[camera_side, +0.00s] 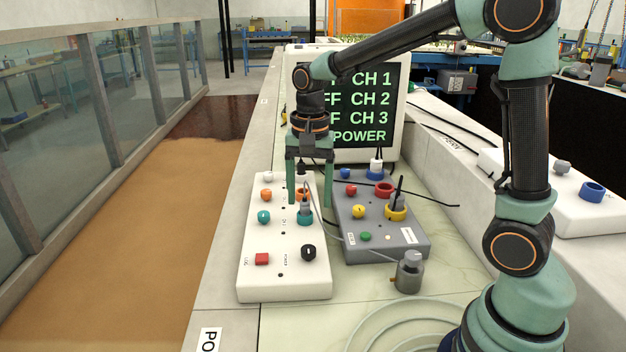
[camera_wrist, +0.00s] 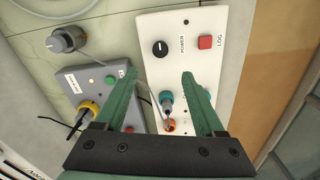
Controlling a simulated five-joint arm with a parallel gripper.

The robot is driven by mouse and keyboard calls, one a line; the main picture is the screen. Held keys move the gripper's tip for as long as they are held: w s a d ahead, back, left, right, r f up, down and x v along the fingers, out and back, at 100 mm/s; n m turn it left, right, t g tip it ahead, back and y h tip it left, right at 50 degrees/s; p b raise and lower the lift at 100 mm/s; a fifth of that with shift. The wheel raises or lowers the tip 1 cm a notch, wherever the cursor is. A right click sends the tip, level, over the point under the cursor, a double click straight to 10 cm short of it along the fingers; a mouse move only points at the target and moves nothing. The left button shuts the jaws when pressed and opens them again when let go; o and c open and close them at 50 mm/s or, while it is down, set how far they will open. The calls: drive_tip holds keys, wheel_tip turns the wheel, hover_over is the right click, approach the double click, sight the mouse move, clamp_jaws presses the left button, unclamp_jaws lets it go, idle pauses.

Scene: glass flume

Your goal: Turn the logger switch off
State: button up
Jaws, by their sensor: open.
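Nothing is visibly held.
A grey box (camera_side: 375,240) with coloured knobs and sockets stands right of the white box. A cable runs to a grey cylinder (camera_side: 408,272) at the front. A monitor (camera_side: 372,80) behind lists CH 1 to CH 3 and POWER, partly hidden by my arm. The flume channel (camera_side: 150,210) lies left.

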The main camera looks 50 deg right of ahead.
sight(308, 249)
drive_tip(key=shift+m, duration=0.3)
drive_tip(key=f, duration=1.2)
drive_tip(key=shift+w+f, duration=0.2)
drive_tip(key=shift+f, duration=0.2)
clamp_jaws()
